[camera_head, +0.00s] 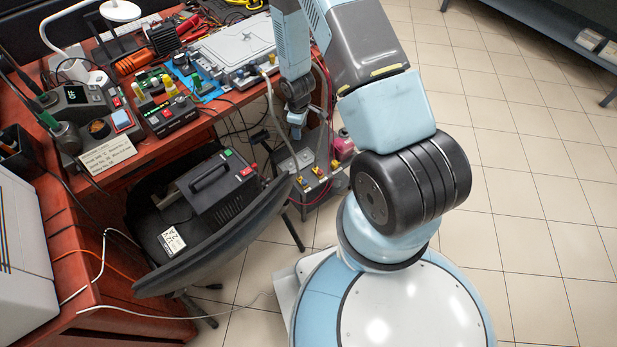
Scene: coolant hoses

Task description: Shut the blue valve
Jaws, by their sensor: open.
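My gripper (297,134) hangs at the end of my arm, pointing down, just beyond the edge of the red-brown table. It is small in the picture, open, and I see nothing between its fingers. Below it on the floor stands a grey coolant unit (322,190) with hoses and small yellow and red fittings (303,182) on top. I cannot make out a blue valve there; my arm and the hoses hide part of the unit. I cannot tell whether my gripper touches any hose.
A black chair (262,212) carrying a black power box (222,185) stands left of the unit. The table (75,245) is crowded with a soldering station (85,115), electronics and a grey metal case (235,45). The tiled floor (540,190) at the right is clear.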

